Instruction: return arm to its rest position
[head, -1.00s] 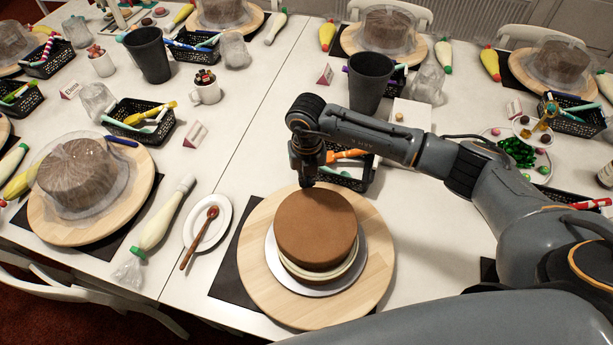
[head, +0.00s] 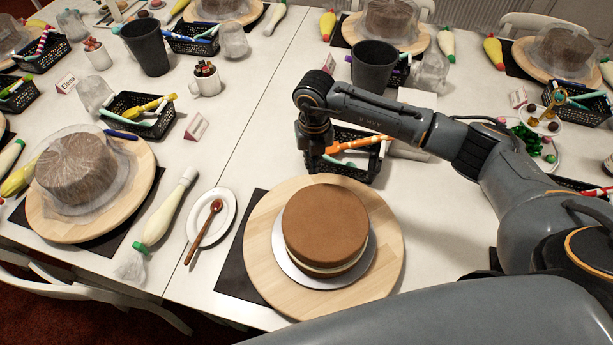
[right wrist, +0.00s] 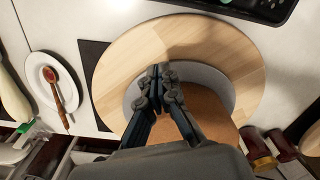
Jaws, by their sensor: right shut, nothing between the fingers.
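My right gripper (head: 312,168) points down just beyond the far edge of the brown layered cake (head: 325,225), and its fingers are shut and empty. In the right wrist view its closed fingertips (right wrist: 161,72) show over the round wooden turntable (right wrist: 130,65), with the cake (right wrist: 208,112) partly hidden behind the fingers. The cake sits on a silver board (head: 283,262) on the wooden turntable (head: 262,275). My right arm reaches in from the right. My left gripper is not in view.
A black basket (head: 343,170) of tools stands just behind the gripper, with a dark cup (head: 373,66) beyond it. A white plate with a spoon (head: 211,216) and a piping bag (head: 170,208) lie left of the turntable. A covered cake (head: 75,175) stands further left.

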